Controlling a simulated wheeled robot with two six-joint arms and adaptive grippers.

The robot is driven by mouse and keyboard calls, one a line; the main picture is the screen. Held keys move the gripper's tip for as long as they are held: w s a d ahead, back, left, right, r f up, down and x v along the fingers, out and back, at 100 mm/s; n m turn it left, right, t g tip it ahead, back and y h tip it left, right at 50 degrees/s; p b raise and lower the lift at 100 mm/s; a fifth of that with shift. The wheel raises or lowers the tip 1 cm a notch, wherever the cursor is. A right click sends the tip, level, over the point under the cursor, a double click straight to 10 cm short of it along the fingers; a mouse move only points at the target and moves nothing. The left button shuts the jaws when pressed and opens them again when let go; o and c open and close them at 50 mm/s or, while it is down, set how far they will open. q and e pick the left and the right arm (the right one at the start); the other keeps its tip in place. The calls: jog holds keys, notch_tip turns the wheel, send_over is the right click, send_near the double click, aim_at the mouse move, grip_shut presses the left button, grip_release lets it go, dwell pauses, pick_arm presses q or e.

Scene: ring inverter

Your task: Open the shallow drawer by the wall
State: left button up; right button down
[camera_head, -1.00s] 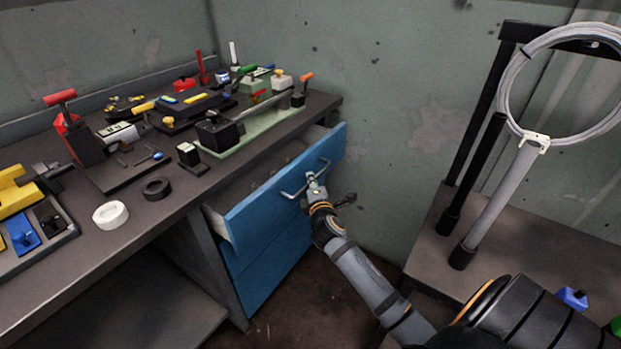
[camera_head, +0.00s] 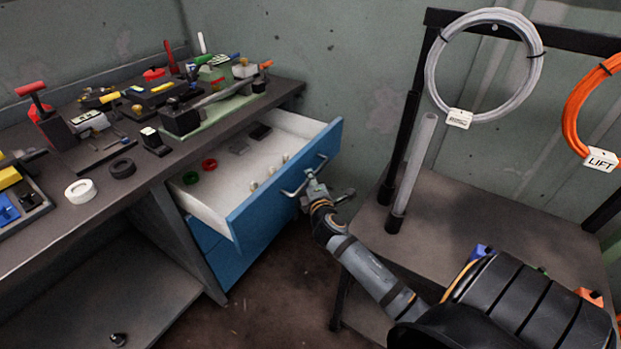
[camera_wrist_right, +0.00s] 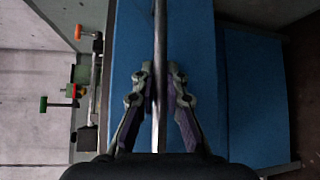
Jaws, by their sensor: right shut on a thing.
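The shallow drawer with a blue front (camera_head: 283,187) is the top one under the bench, by the wall, and it stands well open. My right gripper (camera_head: 312,186) is shut on the drawer's bar handle (camera_head: 296,190). In the right wrist view the handle bar (camera_wrist_right: 159,75) runs between the two fingers (camera_wrist_right: 160,98), in front of the blue drawer face. My left gripper is not in view.
The bench top (camera_head: 60,240) carries tools, a white tape roll (camera_head: 80,191) and a black one (camera_head: 122,168). Another blue drawer (camera_head: 226,262) below is shut. At right, a stand (camera_head: 480,225) holds a grey cable coil (camera_head: 430,70) and an orange one (camera_head: 572,110). Floor is clear before the drawers.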

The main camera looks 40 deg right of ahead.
jog(key=c, duration=1.4)
grip_release()
jog(key=shift+o, duration=0.2)
jog(key=v, duration=1.2)
